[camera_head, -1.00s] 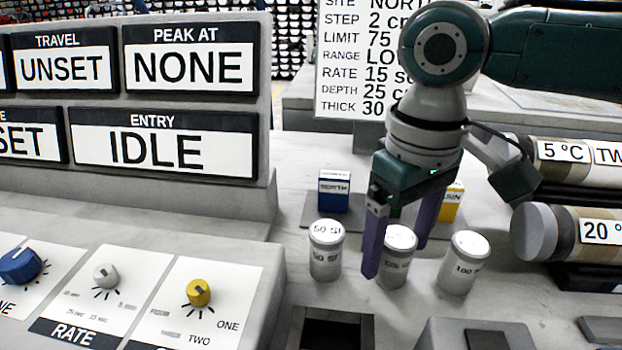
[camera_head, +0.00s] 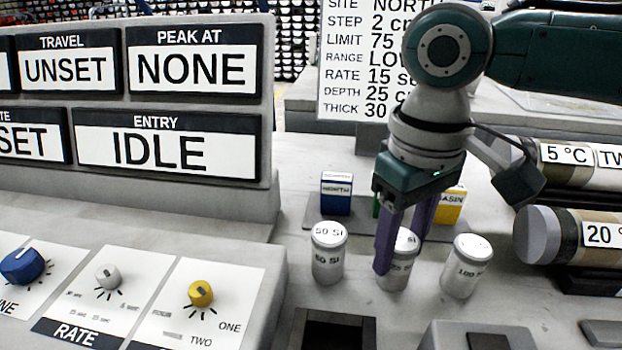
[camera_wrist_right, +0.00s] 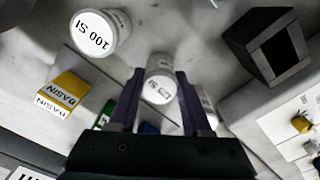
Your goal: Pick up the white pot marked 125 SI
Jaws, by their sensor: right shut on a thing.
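The middle white pot (camera_head: 398,276) stands upright on the grey bench between the 50 SI pot (camera_head: 328,254) and the 100 SI pot (camera_head: 466,266). In the wrist view its lid (camera_wrist_right: 160,90) ends in "SI", with the number not clearly readable. My right gripper (camera_head: 401,254) reaches down from above with its purple fingers on either side of this pot and is shut on it. One finger hides part of the pot in the head view. The pot still appears to be at bench level. My left gripper is not in view.
Blue (camera_head: 336,194) and yellow (camera_head: 450,204) boxes stand just behind the pots, with a green one mostly hidden. Core tubes (camera_head: 570,236) lie at right. A dark square opening (camera_head: 331,334) is in front. A knob panel (camera_head: 195,310) is at left.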

